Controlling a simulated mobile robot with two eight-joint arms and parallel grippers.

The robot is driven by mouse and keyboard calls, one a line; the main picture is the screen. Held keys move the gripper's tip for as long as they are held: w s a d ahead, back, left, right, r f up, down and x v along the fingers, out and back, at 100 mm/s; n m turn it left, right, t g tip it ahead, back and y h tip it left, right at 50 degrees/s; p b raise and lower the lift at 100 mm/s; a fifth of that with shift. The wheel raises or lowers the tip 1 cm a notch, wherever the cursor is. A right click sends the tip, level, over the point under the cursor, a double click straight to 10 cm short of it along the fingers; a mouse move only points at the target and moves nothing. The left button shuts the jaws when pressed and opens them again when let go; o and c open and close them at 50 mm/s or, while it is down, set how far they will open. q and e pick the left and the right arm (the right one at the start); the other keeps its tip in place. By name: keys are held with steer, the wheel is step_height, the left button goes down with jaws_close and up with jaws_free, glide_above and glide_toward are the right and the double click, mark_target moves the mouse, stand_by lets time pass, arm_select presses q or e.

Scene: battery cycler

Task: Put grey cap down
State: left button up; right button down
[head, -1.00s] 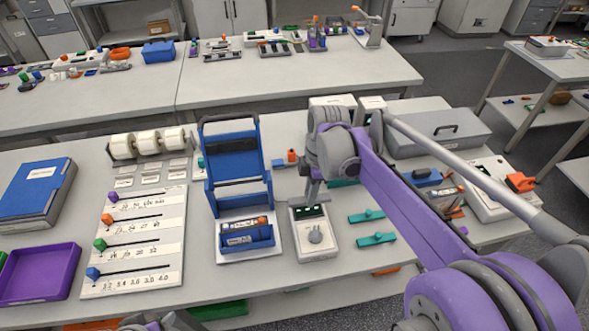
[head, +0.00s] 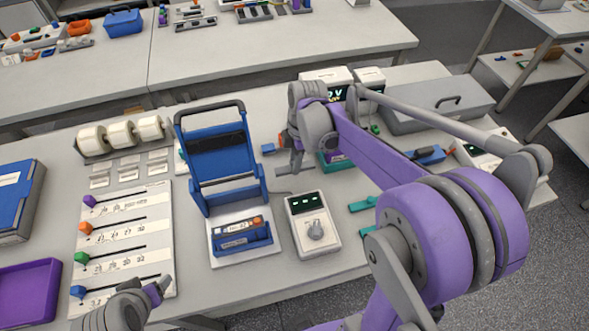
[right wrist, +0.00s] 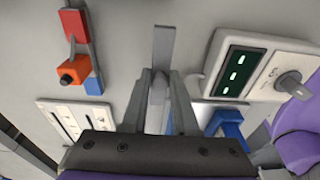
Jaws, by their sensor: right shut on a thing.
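My right gripper (head: 296,165) is above the table, behind the small white meter with the grey knob. In the right wrist view, my right gripper (right wrist: 162,100) is shut on a small grey piece, which I take as the grey cap (right wrist: 158,85). A flat grey strip (right wrist: 164,45) shows just beyond the fingertips; whether it belongs to the cap I cannot tell. In the head view the arm largely hides the held piece. Part of my left arm shows at the bottom left, with its gripper (head: 153,292) too unclear to read.
A blue frame stand (head: 219,160) and a blue battery holder (head: 242,238) stand left of the white meter (head: 313,225). Teal pieces (head: 364,204) lie to its right. A grey case (head: 437,104) stands behind.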

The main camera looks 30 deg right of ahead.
mark_target(295, 177)
arm_select(q)
steer(key=shift+f, duration=0.15)
arm_select(e)
steer(key=shift+f, duration=1.9)
arm_select(q)
steer(key=shift+f, duration=0.2)
arm_select(e)
steer(key=shift+w+f, duration=0.1)
steer(key=shift+f, duration=0.15)
arm_select(q)
steer(key=shift+s, duration=0.1)
arm_select(e)
steer(key=c, duration=0.7)
jaws_free()
arm_select(q)
steer(key=shift+r, duration=0.1)
arm_select(e)
steer(key=shift+r, duration=0.15)
